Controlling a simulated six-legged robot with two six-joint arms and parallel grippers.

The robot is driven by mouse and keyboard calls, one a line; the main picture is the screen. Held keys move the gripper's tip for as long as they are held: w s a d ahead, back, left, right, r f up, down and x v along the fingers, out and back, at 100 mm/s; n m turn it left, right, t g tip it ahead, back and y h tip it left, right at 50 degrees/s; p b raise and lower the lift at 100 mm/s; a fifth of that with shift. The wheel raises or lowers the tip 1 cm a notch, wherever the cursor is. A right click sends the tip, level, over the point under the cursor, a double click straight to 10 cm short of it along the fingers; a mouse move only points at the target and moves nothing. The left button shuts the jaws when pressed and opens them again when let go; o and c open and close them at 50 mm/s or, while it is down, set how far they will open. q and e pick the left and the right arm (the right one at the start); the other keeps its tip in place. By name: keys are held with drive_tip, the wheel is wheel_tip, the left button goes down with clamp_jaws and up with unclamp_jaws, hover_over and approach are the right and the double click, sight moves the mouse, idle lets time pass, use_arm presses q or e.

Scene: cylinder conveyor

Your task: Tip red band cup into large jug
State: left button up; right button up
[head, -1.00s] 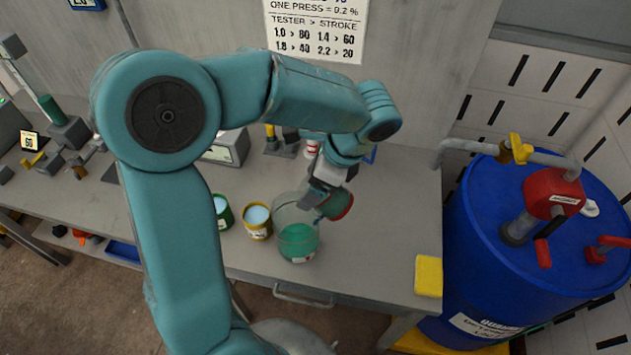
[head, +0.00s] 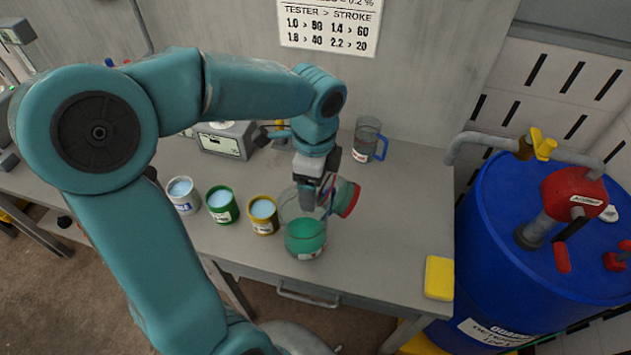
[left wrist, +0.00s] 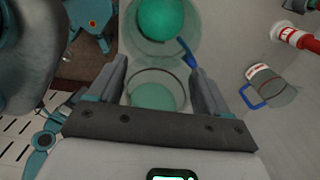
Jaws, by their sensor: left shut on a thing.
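My left gripper (head: 318,190) is shut on the red band cup (head: 346,198), a clear cup with a red band and green showing inside. It is held tilted at the upper right of the large jug (head: 304,225), a clear vessel with green liquid standing near the table's front edge. In the left wrist view, the cup (left wrist: 154,97) lies between my fingers (left wrist: 155,82) with green in it. The jug (left wrist: 160,22) is just beyond, with a blue handle between them. Whether liquid is flowing cannot be told. My right gripper is not in view.
White, green and yellow-brown tins (head: 222,204) of pale blue liquid stand left of the jug. A clear beaker with a blue handle (head: 368,140) stands behind. A yellow sponge (head: 439,277) lies at the right table edge. A blue drum (head: 500,225) stands right of the table.

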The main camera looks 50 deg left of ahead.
use_arm(q)
drive_tip(key=shift+s+a+f+t+h+b, duration=0.15)
drive_tip(key=shift+s+f+t+h+b, duration=0.15)
drive_tip(key=shift+f+h+b, duration=0.15)
drive_tip(key=shift+a+t+h+b, duration=0.3)
drive_tip(key=shift+a+h+b, duration=0.05)
drive_tip(key=shift+h+b, duration=0.1)
drive_tip(key=shift+s+a+r+t+h+b, duration=0.1)
drive_tip(key=shift+s+r+t+h+b, duration=0.1)
drive_tip(key=shift+t+h+b, duration=0.15)
drive_tip(key=shift+a+h+b, duration=0.15)
drive_tip(key=shift+h+b, duration=0.2)
drive_tip(key=shift+b, duration=0.15)
drive_tip(key=shift+t+b, duration=0.35)
drive_tip(key=shift+b, duration=0.05)
drive_tip(key=shift+s, duration=0.1)
